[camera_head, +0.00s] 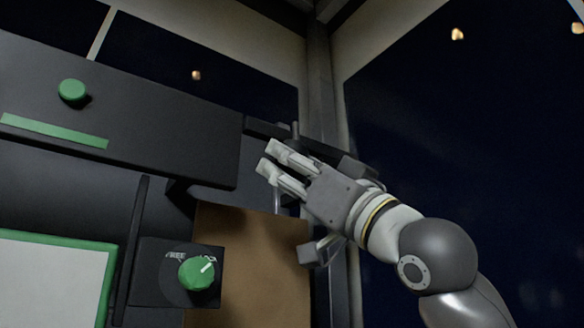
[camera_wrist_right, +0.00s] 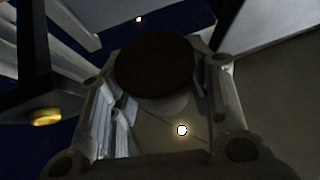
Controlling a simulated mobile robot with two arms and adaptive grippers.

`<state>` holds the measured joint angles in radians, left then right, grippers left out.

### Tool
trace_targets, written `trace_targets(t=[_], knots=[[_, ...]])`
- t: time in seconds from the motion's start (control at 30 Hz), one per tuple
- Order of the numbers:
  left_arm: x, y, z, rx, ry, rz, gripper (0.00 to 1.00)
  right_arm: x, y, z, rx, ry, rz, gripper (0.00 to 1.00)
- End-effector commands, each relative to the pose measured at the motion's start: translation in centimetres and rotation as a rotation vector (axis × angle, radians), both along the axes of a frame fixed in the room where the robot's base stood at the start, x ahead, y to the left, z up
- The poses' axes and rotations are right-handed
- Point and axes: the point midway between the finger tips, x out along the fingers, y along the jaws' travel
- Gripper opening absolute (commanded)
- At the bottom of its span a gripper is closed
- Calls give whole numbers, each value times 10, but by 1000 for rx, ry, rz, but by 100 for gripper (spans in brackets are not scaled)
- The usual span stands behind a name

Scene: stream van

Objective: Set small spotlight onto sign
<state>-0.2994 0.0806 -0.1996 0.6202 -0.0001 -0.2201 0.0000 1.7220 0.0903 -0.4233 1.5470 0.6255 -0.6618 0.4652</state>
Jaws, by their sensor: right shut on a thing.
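My right gripper (camera_head: 268,156) is in the middle of the head view, its two pale fingers pointing up and left, close to the right end of a dark panel (camera_head: 150,130). In the right wrist view it is shut on a dark round piece (camera_wrist_right: 154,65) with a paler part below. This may be the small spotlight, but its shape is too dark to be sure. No thing is clearly marked as the sign. My left gripper is not in view.
The dark panel carries a green knob (camera_head: 72,91) and a green strip (camera_head: 55,131). Below are a green dial (camera_head: 196,272), a brown board (camera_head: 255,262) and a green-framed pale board (camera_head: 50,285). A dark bar (camera_head: 330,150) runs behind my gripper. Dark windows (camera_head: 470,130) stand right.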

Motion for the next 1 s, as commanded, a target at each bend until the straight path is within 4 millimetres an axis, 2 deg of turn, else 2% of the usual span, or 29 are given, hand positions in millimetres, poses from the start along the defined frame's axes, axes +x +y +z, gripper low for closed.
trace_targets(t=[0.07,0.1,0.27,0.67,1.0], knots=[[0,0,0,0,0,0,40,-1,-1,2,3,-3,-1,22],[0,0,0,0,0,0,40,-1,-1,2,3,-3,0,49],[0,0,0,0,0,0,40,-1,-1,1,2,-3,0,68],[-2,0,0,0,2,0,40,-2,-3,-2,1,-1,0,68],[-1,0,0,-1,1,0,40,-23,-30,-30,2,-2,-1,68]])
